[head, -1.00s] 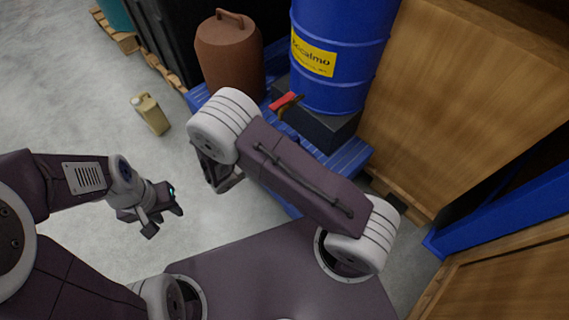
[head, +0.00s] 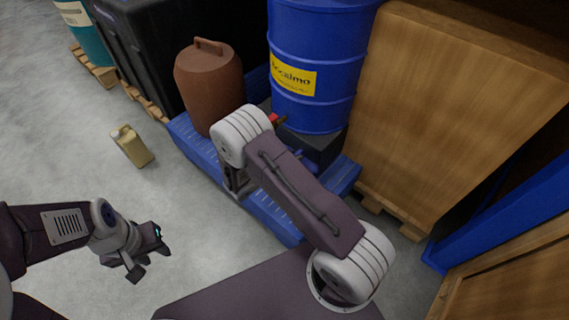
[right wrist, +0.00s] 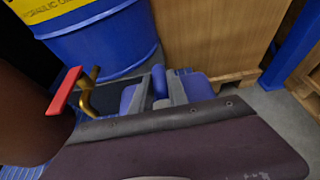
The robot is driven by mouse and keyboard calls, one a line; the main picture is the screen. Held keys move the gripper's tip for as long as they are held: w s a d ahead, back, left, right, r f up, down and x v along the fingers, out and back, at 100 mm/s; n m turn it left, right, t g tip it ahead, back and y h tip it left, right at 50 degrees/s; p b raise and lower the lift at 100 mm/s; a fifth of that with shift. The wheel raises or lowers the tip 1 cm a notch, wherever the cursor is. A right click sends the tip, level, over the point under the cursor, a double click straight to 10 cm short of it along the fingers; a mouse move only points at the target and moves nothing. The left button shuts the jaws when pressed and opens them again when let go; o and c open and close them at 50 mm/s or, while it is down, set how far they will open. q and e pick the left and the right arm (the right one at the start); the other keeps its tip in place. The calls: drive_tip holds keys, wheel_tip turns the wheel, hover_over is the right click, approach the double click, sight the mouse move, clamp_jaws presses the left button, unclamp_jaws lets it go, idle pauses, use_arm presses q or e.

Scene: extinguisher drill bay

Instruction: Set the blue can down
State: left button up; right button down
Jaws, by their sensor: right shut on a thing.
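My right gripper (right wrist: 158,92) is shut on the blue can (right wrist: 197,88); a blue part shows between the grey fingers and more blue on both sides. In the head view only a little of the can (head: 303,158) shows past my right arm, in front of the dark block under the drum. The arm hides the rest and the fingertips there. I cannot tell whether the can's base touches the blue pallet deck (head: 268,213). My left gripper (head: 150,261) is open and empty over the floor at the left.
A blue drum (head: 312,110) stands on a dark block, with a red-handled brass tap (right wrist: 88,95) close by the can. A brown drum (head: 208,90) stands left on the deck. A wooden crate (head: 440,110) is at right.

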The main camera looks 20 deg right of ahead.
drive_tip(key=shift+w+d, duration=0.25)
drive_tip(key=shift+d, duration=0.05)
wheel_tip(320, 180, down, 4)
drive_tip(key=shift+f+b, duration=0.15)
drive_tip(key=shift+b, duration=0.85)
drive_tip(key=c, duration=1.3)
unclamp_jaws()
drive_tip(key=shift+s, duration=0.15)
drive_tip(key=shift+a, duration=0.1)
